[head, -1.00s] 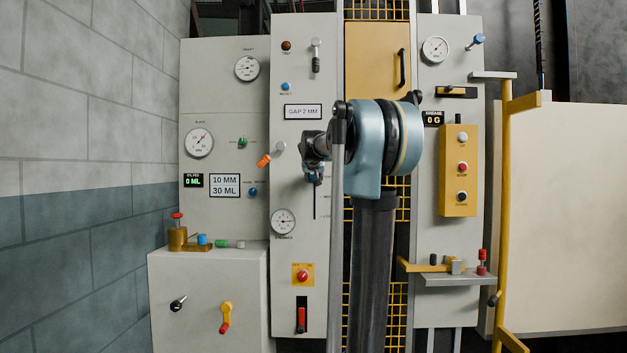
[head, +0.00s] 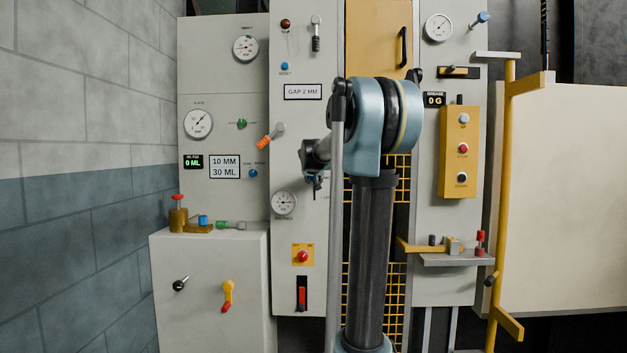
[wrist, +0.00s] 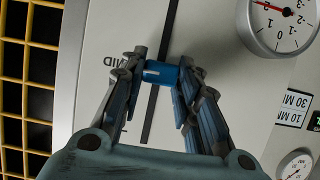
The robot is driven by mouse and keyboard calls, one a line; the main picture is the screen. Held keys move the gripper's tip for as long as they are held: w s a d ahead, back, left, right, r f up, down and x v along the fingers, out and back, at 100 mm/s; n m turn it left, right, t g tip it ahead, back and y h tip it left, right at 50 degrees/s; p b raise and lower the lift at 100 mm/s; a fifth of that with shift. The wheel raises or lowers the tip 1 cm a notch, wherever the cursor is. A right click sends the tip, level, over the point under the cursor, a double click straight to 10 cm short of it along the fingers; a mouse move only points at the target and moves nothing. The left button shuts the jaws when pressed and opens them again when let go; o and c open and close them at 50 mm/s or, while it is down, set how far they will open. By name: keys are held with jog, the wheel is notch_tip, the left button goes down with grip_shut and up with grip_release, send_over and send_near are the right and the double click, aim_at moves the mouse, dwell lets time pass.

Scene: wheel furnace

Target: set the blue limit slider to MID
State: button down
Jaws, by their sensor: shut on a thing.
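The blue limit slider (wrist: 160,74) is in the wrist view, on a dark vertical slot (wrist: 149,125) in the pale panel. The MID label (wrist: 108,62) is beside the slot, and the slider looks about level with it. My gripper (wrist: 162,75) is shut on the slider, with one finger on each side. A second label by the slot is mostly hidden behind the left finger. In the head view my gripper (head: 317,186) is small and dark against the tall panel (head: 292,150), and it hides the slider there.
A round gauge (head: 284,203) is left of my gripper. The orange-handled lever (head: 265,139) is above left, and the GAP 2 MM sign (head: 302,92) is above. A yellow mesh (head: 400,190) is right of the panel, behind my arm.

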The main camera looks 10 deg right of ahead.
jog(key=c, duration=1.2)
grip_release()
jog(key=shift+s, duration=0.1)
jog(key=v, duration=1.1)
jog(key=shift+s+a, duration=0.2)
jog(key=shift+s, duration=0.1)
jog(key=shift+s, duration=0.1)
jog(key=s+a+f+n+g+y, duration=0.2)
jog(key=s+f+g, duration=0.9)
jog(key=s+f, duration=3.2)
jog(key=shift+f+n+y, duration=0.15)
jog(key=shift+n+y, duration=0.15)
jog(key=shift+y, duration=0.1)
